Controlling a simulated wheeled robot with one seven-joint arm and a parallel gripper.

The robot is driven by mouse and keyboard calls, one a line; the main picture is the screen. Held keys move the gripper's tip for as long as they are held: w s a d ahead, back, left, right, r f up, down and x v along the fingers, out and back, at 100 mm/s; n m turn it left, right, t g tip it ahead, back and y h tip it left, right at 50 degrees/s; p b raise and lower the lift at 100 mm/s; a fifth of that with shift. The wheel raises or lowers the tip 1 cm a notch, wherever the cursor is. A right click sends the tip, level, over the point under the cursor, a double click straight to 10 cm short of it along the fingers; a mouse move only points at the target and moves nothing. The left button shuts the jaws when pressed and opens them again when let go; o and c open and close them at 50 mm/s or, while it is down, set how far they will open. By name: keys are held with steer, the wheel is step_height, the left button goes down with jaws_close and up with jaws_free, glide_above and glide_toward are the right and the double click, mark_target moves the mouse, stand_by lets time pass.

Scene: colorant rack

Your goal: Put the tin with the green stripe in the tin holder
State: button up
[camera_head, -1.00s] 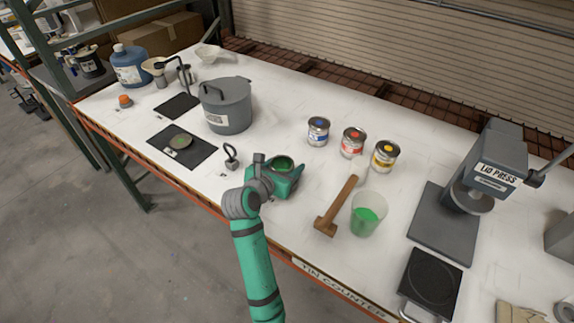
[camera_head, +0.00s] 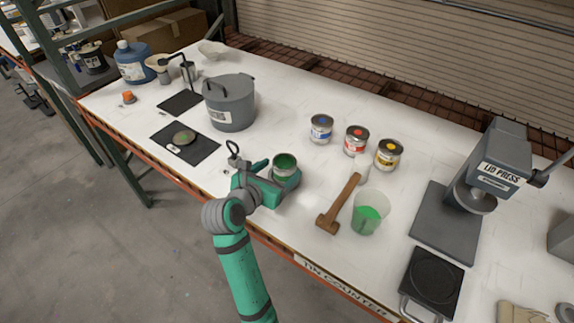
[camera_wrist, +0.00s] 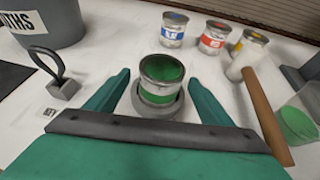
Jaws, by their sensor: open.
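The tin with the green stripe (camera_head: 285,168) is open-topped, with green inside. It stands upright on the worktable, and in the wrist view (camera_wrist: 160,84) its foot sits within a grey round ring that looks like the tin holder (camera_wrist: 157,109). How deep the tin sits in it is partly hidden. My gripper (camera_head: 272,178) is open at the tin's near left side. In the wrist view its two green fingers (camera_wrist: 158,82) lie to the left and right of the tin, with a gap on each side.
Blue (camera_head: 321,129), red (camera_head: 355,141) and yellow (camera_head: 389,155) labelled tins stand behind. A mallet (camera_head: 338,205) and a cup of green liquid (camera_head: 367,213) are to the right. A ringed weight (camera_wrist: 62,86) and a grey pot (camera_head: 230,105) are left. The lid press (camera_head: 500,165) stands far right.

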steer(key=v, duration=0.5)
steer(key=shift+d, duration=0.15)
stand_by(0.3)
